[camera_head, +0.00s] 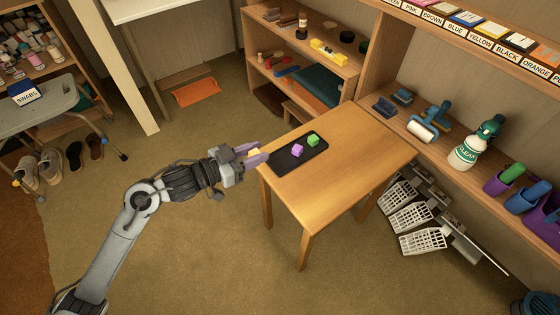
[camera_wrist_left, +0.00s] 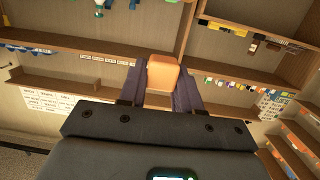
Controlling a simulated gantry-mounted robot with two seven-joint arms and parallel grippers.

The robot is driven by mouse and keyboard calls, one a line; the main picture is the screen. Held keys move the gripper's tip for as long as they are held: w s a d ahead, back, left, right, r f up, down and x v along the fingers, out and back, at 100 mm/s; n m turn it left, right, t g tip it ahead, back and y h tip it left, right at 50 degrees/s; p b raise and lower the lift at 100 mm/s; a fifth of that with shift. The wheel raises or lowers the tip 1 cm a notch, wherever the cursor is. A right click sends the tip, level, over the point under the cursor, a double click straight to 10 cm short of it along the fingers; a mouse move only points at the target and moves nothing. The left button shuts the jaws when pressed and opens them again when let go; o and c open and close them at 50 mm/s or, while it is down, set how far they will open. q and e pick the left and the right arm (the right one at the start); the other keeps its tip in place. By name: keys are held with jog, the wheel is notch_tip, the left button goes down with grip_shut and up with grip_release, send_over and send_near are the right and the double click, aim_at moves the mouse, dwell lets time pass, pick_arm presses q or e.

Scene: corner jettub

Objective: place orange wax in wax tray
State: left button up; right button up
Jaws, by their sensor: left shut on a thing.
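My left gripper (camera_head: 257,155) is shut on the orange wax (camera_wrist_left: 162,74), a small orange block between its purple fingers in the left wrist view. In the head view, only a small part of the wax (camera_head: 254,152) shows between the fingers. The gripper is at the left edge of the small wooden table (camera_head: 335,190), beside the near-left end of the wax tray. The wax tray (camera_head: 286,163) is a flat black tray on the table. A pink-purple block (camera_head: 298,150) and a green block (camera_head: 313,140) sit on it. My right gripper is not in view.
The front and right of the tabletop are bare. Shelves (camera_head: 310,60) stand behind the table. A counter to the right holds a green-topped spray bottle (camera_head: 468,150) and blue tools. White slotted racks (camera_head: 422,241) are below it. An orange mat (camera_head: 196,92) lies on the floor.

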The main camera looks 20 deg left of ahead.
pick_arm(q)
jog(key=w+d+f, duration=0.1)
jog(key=w, duration=0.1)
jog(key=w+d+f+b, duration=0.1)
jog(key=w+f, duration=0.1)
jog(key=w+d+f, duration=0.1)
jog(key=w+d, duration=0.1)
jog(key=w, duration=0.1)
jog(key=shift+f+b, duration=0.35)
jog(key=shift+b, duration=0.05)
notch_tip(320, 180, down, 4)
jog(key=shift+f+b, duration=0.1)
jog(key=shift+b, duration=0.55)
jog(key=o, duration=0.7)
